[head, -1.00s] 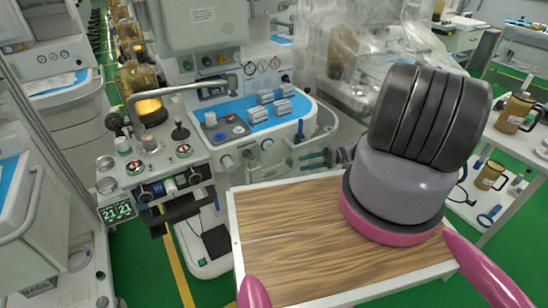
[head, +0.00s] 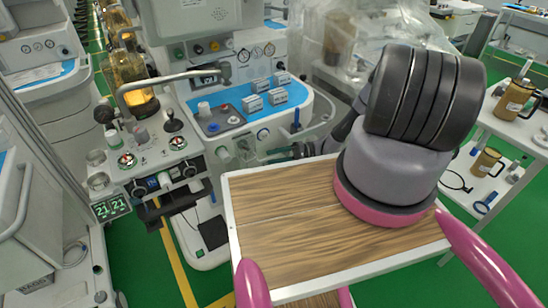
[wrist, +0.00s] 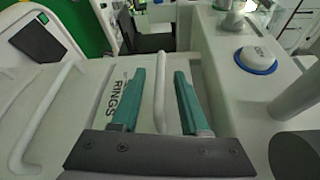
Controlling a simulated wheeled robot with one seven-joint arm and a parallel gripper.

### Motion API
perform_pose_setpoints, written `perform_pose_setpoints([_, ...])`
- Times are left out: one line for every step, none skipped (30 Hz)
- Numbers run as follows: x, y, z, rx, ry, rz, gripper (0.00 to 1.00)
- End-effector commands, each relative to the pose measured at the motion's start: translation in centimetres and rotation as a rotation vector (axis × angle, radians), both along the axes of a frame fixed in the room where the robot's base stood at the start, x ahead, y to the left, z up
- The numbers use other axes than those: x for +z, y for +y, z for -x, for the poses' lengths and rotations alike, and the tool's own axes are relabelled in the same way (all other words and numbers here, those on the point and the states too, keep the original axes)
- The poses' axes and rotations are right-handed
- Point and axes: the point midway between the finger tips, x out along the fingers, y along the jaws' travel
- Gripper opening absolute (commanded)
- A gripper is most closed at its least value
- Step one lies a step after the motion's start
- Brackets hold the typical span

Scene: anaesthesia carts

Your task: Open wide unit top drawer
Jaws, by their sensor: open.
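In the wrist view, a white drawer front (wrist: 85,100) carries printed lettering ending in "RINGS". A white bar handle (wrist: 161,80) runs along it. My gripper (wrist: 155,95) has two teal fingers, open, one on each side of this handle. A clear gap shows on both sides, so the fingers look apart from the bar. A second white handle (wrist: 40,118) lies to the left on a similar pale front. In the head view, my gripper (head: 290,153) is at the side of the machine with the blue top (head: 262,108). My arm hides much of the drawer area there.
A white-and-blue round knob (wrist: 256,59) stands on a ledge to the right in the wrist view. In the head view, a metal rail (head: 165,80) and an amber canister (head: 130,85) stand left. A white side table (head: 500,130) with brown jugs is at right.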

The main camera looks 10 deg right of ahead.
Motion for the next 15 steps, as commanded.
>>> perform_pose_setpoints([-0.01,0.16,0.00,0.000,0.000,0.000,0.45])
perform_pose_setpoints([-0.02,0.20,-0.01,0.000,0.000,0.000,0.45])
perform_pose_setpoints([-0.02,0.22,-0.02,0.000,0.000,0.000,0.45])
perform_pose_setpoints([-0.01,0.22,-0.02,0.000,0.000,0.000,0.45])
perform_pose_setpoints([-0.01,0.22,-0.02,0.000,0.000,0.000,0.45])
perform_pose_setpoints([-0.01,0.21,-0.02,0.000,0.000,0.000,0.45])
perform_pose_setpoints([-0.01,0.21,-0.02,0.000,0.000,0.000,0.45])
perform_pose_setpoints([-0.01,0.21,-0.02,0.000,0.000,0.000,0.45])
perform_pose_setpoints([-0.01,0.20,-0.02,0.000,0.000,0.000,0.33])
perform_pose_setpoints([-0.01,0.20,-0.02,0.000,0.000,0.000,0.22])
perform_pose_setpoints([-0.01,0.20,-0.02,0.000,0.000,0.000,0.10])
perform_pose_setpoints([0.00,0.19,-0.02,0.000,0.000,0.000,0.00])
perform_pose_setpoints([0.00,0.19,-0.02,0.000,0.000,0.000,0.00])
perform_pose_setpoints([0.00,0.19,-0.02,0.000,0.000,0.000,0.00])
perform_pose_setpoints([0.00,0.18,-0.01,0.000,0.000,0.000,0.00])
